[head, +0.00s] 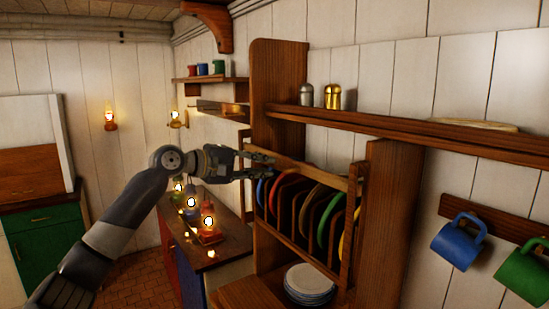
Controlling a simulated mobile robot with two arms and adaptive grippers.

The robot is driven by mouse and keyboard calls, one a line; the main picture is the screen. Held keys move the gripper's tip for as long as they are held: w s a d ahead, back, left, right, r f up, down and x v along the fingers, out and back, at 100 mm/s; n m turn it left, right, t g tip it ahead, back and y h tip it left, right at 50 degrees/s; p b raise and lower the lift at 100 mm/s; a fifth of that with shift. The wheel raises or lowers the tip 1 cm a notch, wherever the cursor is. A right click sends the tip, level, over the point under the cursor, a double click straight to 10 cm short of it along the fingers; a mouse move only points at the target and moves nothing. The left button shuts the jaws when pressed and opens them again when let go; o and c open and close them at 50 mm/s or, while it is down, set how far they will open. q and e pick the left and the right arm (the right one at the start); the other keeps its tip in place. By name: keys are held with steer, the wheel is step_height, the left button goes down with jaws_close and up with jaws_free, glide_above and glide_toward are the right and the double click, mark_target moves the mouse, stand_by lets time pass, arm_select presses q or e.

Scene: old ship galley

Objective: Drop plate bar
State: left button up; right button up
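The plate rack is a wooden frame on the right wall holding several coloured plates (328,220) upright between dividers. A wooden bar (315,177) runs across the front of the rack near the plates' upper edges. A lower rail (300,250) crosses below them. My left gripper (268,166) is at the rack's left side, by the left end of the upper bar. Its fingers are spread apart and nothing shows between them. I cannot tell whether a finger touches the bar. My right gripper is not in view.
White plates (309,284) are stacked below the rack. A shelf (420,132) above holds two shakers (332,96). Blue (458,243) and green (525,272) mugs hang at right. Lit lamps (208,222) stand on the counter (232,246) below my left arm.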

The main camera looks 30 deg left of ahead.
mark_target(272, 166)
arm_select(q)
steer(key=p+x, duration=0.1)
steer(key=x, duration=0.2)
steer(key=shift+w+d+r, duration=0.1)
steer(key=shift+w+d, duration=0.1)
steer(key=shift+w, duration=0.05)
steer(key=shift+w+d+f+p, duration=0.1)
steer(key=shift+w+f+p, duration=0.1)
steer(key=shift+w+p, duration=0.15)
steer(key=shift+c, duration=0.5)
jaws_close()
step_height(272, 166, down, 23)
steer(key=b, duration=1.3)
steer(key=shift+f, duration=0.2)
